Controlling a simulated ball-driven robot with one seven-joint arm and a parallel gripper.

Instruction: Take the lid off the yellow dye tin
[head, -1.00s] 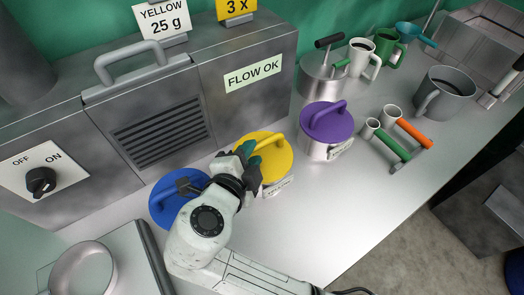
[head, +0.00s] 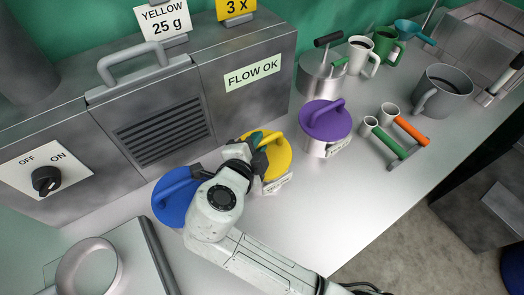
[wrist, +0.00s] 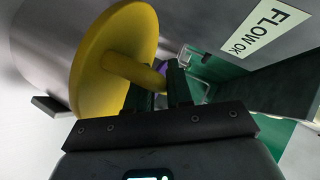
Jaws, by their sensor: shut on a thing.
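The yellow dye tin is a grey metal can with a label (head: 277,184) and a round yellow lid (head: 280,160). The lid has an arched yellow handle. My gripper (head: 259,145) reaches over the lid from the front left and partly hides it and the handle. In the wrist view, the lid (wrist: 95,70) appears seated on the tin's grey body (wrist: 45,50). The dark fingers of my gripper (wrist: 163,88) are shut on the lid's handle (wrist: 135,70).
A blue-lidded tin (head: 170,203) stands close on the left under my arm. A purple-lidded tin (head: 325,122) stands to the right. The grey machine (head: 160,120) rises close behind. The front right counter (head: 330,220) is clear.

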